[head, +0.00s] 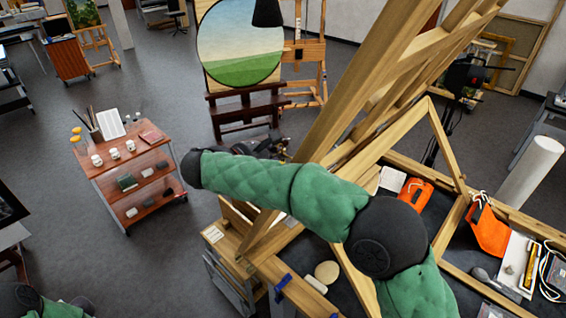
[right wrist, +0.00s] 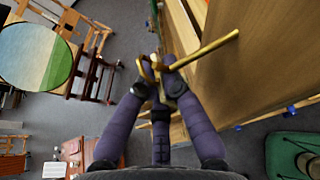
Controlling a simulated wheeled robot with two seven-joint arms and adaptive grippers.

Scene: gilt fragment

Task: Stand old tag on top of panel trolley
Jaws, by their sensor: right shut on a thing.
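My right gripper (head: 272,148) is out past the wooden frame in the head view, dark and partly hidden by my arm. In the right wrist view its purple fingers (right wrist: 161,78) are shut on a thin gold-coloured piece (right wrist: 208,47) with a long straight bar. I cannot tell whether this piece is the old tag. A wooden rack with upright boards (head: 212,262) stands below my right forearm and may be the panel trolley. A small white label (head: 213,234) lies on its top corner. Beams and my arm hide much of the rack. My left gripper is out of view.
A red-brown shelf cart (head: 117,165) holds pots and brushes. An easel with a round landscape (head: 240,50) stands behind. Large wooden beams (head: 345,110) rise close to my right arm. Floor (head: 165,85) is open between cart and easel.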

